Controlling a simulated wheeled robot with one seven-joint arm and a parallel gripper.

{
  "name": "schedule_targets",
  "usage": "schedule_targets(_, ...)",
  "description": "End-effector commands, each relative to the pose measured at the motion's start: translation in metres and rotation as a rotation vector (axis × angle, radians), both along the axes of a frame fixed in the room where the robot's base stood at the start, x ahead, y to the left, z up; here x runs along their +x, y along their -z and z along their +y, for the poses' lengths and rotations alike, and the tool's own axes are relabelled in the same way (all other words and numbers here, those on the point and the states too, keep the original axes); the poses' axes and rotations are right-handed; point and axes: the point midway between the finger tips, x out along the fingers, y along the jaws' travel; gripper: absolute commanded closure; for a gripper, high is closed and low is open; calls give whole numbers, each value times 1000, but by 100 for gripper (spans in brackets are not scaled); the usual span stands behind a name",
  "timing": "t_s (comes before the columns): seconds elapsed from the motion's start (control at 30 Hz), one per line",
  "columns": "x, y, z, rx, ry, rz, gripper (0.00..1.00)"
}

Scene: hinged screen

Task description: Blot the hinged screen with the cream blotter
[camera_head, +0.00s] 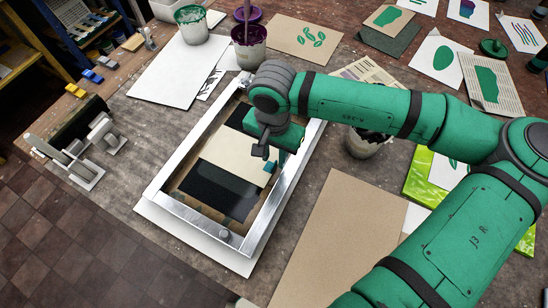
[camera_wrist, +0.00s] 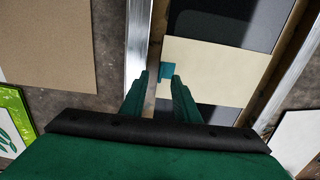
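The hinged screen (camera_head: 284,188) is a silver metal frame lying flat on a white sheet on the table. The cream blotter (camera_head: 222,163) lies across the middle of the dark mesh; it also shows in the wrist view (camera_wrist: 222,66). A small teal tab (camera_wrist: 168,73) sits at the blotter's edge near the frame's inner side. My gripper (camera_head: 266,152) is over the right side of the frame. In the wrist view its two fingers (camera_wrist: 160,78) are apart, with the tab just beyond their tips. Nothing is visibly held; the height above the tab is unclear.
Purple (camera_head: 249,42) and green (camera_head: 192,25) ink pots stand behind the screen, and another pot (camera_head: 368,142) stands to its right. A brown board (camera_head: 335,235) lies front right. A metal hinge clamp (camera_head: 75,160) is on the left. Prints lie at the back right.

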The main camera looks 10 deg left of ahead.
Motion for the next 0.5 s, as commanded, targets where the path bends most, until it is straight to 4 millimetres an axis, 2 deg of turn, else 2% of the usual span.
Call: schedule_targets(0.5,0,-34,0,1,0,0,72)
